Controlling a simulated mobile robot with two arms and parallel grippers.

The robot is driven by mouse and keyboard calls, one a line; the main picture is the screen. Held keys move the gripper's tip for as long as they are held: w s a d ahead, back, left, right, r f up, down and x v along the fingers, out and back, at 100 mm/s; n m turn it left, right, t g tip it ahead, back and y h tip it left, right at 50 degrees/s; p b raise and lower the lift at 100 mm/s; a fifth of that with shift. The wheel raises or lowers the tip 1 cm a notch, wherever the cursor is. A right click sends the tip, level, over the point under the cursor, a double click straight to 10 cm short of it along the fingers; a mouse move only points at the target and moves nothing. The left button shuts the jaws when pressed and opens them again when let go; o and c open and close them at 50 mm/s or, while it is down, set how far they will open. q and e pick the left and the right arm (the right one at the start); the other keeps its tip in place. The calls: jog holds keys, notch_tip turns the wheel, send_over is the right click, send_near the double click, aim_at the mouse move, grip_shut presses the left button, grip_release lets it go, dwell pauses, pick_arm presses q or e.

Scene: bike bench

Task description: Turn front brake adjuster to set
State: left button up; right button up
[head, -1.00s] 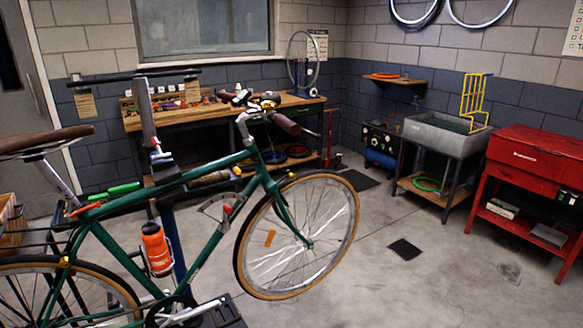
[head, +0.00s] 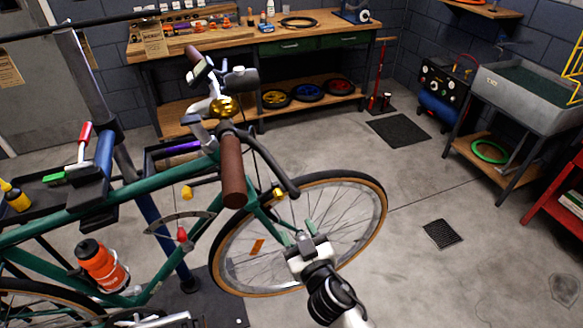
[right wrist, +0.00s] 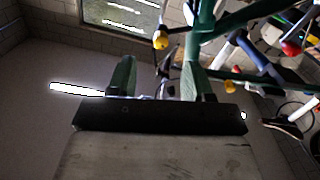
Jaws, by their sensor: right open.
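The green bike is clamped on a stand, with its front wheel (head: 372,215) to the right. Small yellow knobs show on it: one below the brown handlebar grip (head: 232,172), by the fork (head: 279,194), and one by the frame's front end (head: 187,193). I cannot tell which is the front brake adjuster. My right gripper (head: 306,230) is open and empty, low in front of the front wheel and below the fork-side knob. In the right wrist view, the open fingers (right wrist: 156,80) point toward the bike, with a yellow knob (right wrist: 160,41) beyond them. My left gripper is out of view.
A tool tray (head: 65,195) stands at the left. The workbench (head: 320,30) is behind.

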aim_at(281, 199)
jog(key=w, duration=0.1)
jog(key=w+a+r, duration=0.1)
jog(key=w, duration=0.1)
jog(key=w+a, duration=0.1)
jog(key=shift+w+a+r+p, duration=0.2)
jog(key=shift+w+r+p, duration=0.1)
jog(key=shift+p, duration=0.05)
jog(key=x, duration=0.4)
jog(key=shift+w+d+f, duration=0.15)
jog(key=shift+d+f, duration=0.05)
jog(key=shift+f, duration=0.05)
jog(key=shift+w+a, duration=0.25)
jog(key=shift+w, duration=0.3)
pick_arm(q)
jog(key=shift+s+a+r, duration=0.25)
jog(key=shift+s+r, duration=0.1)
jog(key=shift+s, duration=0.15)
pick_arm(e)
jog(key=shift+c, duration=0.5)
jog(key=c, duration=0.8)
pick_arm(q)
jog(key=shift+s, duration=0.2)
pick_arm(e)
jog(key=shift+c, duration=0.2)
